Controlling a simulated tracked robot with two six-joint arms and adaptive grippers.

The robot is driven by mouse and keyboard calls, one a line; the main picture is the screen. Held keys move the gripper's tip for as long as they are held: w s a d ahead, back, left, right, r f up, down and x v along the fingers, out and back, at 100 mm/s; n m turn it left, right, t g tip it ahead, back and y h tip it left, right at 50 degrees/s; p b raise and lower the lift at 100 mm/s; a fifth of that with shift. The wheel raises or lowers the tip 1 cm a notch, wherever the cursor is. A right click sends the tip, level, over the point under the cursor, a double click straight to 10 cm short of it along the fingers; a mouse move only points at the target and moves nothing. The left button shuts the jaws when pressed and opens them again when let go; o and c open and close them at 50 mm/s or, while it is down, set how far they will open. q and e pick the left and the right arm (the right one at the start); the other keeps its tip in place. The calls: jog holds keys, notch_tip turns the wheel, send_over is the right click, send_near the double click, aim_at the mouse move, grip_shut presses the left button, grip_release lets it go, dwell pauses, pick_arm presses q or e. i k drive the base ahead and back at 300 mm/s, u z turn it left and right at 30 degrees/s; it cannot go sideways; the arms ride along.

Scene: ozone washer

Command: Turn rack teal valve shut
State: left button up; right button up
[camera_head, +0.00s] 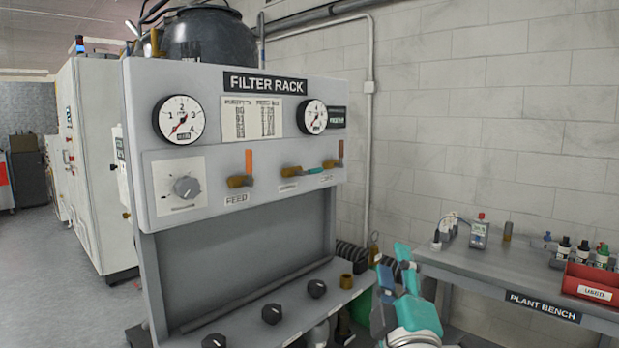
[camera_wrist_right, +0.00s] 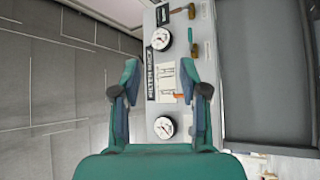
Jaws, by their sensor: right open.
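The rack's teal valve (camera_head: 310,170) is on the grey front panel of the filter rack (camera_head: 232,264), between two other valves. Its teal lever lies roughly level, pointing right from a brass body. In the right wrist view the teal valve (camera_wrist_right: 195,49) shows small, beyond the fingertips and to their right. My right gripper (camera_head: 398,272) is at the lower right of the head view, in front of the rack's right end, apart from the valve. In the wrist view its fingers (camera_wrist_right: 163,88) are spread with nothing between them. My left gripper is not in view.
An orange-lever valve (camera_head: 249,162) stands left of the teal one, and a brown-lever valve (camera_head: 341,152) right of it, both levers upright. Black knobs (camera_head: 272,313) stand on the lower shelf. The plant bench (camera_head: 480,268), with bottles and a red bin (camera_head: 592,287), is at right.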

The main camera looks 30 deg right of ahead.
aim_at(311, 172)
jog(key=i, duration=0.9)
